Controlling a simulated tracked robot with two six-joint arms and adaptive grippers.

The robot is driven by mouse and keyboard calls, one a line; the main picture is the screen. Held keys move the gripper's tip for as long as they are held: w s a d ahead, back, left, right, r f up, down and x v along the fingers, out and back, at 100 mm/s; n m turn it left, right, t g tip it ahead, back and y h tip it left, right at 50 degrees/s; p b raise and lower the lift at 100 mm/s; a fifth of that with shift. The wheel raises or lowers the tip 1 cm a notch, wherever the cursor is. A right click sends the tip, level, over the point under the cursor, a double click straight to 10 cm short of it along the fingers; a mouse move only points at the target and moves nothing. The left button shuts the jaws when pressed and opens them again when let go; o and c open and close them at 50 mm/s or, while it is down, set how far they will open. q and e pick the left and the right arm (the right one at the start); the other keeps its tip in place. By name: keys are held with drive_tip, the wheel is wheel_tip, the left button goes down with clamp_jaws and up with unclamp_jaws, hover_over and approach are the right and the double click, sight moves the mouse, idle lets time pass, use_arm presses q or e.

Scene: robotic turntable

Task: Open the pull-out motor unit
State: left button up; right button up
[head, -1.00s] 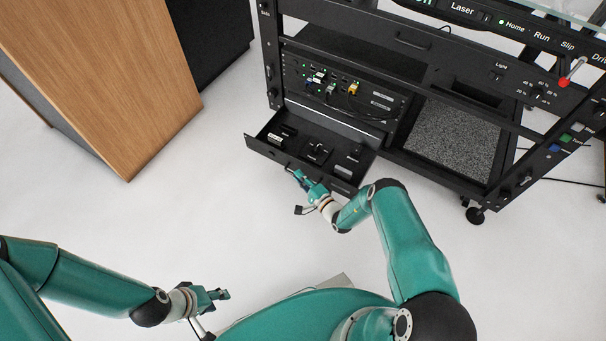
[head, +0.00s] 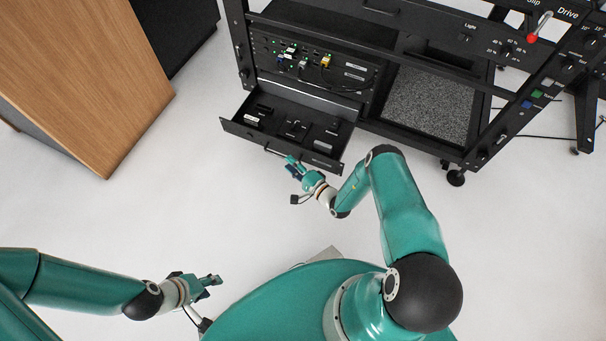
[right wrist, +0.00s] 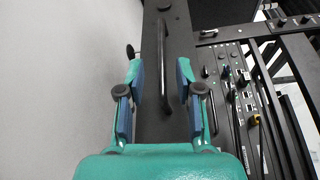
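The pull-out motor unit is a black drawer low on the left of the rack; its front panel (head: 265,146) stands out from the rack and its inside with black parts shows. A long black bar handle (right wrist: 163,65) runs along the panel in the right wrist view. My right gripper (right wrist: 159,75) is open, with one finger on each side of the handle and gaps between. In the head view my right gripper (head: 290,160) is at the drawer front. My left gripper (head: 215,285) looks open and empty, low over the floor, far from the rack.
A panel with cables (head: 310,65) sits above the drawer. A grey textured panel (head: 430,102) is to its right. A wooden cabinet (head: 85,75) stands at the left. The white floor in front of the drawer is clear.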

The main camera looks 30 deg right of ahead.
drive_tip(key=v, duration=0.6)
drive_tip(key=shift+s, duration=0.3)
